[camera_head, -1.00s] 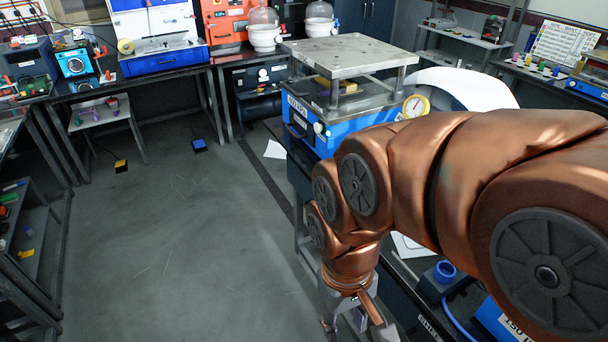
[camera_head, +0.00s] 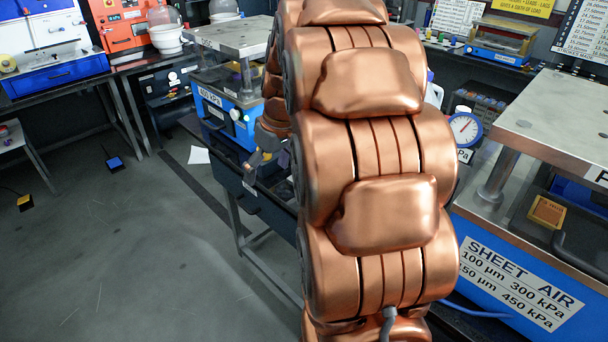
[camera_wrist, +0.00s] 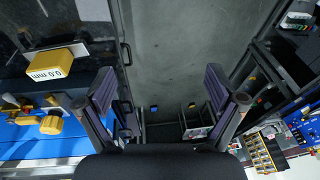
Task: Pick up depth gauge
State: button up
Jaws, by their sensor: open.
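A yellow block reading "0.0 mm" (camera_wrist: 55,62), which looks like the depth gauge, lies on a dark surface at the upper left of the wrist view, with a silver strip beside it. I cannot make it out in the head view, where my arm covers much of the bench. My gripper (camera_wrist: 160,92) is open and empty, its two dark fingers wide apart over grey floor, to the right of the gauge and apart from it. In the head view my gripper (camera_head: 262,160) shows partly behind my arm, near the dark bench edge.
A press (camera_head: 225,122) with a blue base marked 400 kPa stands beyond my gripper. Another press (camera_head: 575,135) with a metal top plate stands close on the right, with a yellow block (camera_head: 547,212) under its plate. A round dial (camera_head: 465,129) stands behind. Open floor (camera_head: 130,250) lies left.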

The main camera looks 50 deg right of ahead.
jog(key=w+d+f+t+h+b, duration=0.1)
jog(key=d, duration=0.8)
jog(key=w+d+f+t+b, duration=0.1)
jog(key=w+d+f+b, duration=0.1)
jog(key=d, duration=0.7)
jog(key=shift+w+p+x, duration=0.2)
jog(key=shift+p+x, duration=1.3)
jog(key=shift+x, duration=2.1)
jog(key=shift+r, duration=0.15)
jog(key=shift+c, duration=0.3)
jog(key=c, duration=1.3)
jog(key=shift+r, duration=0.15)
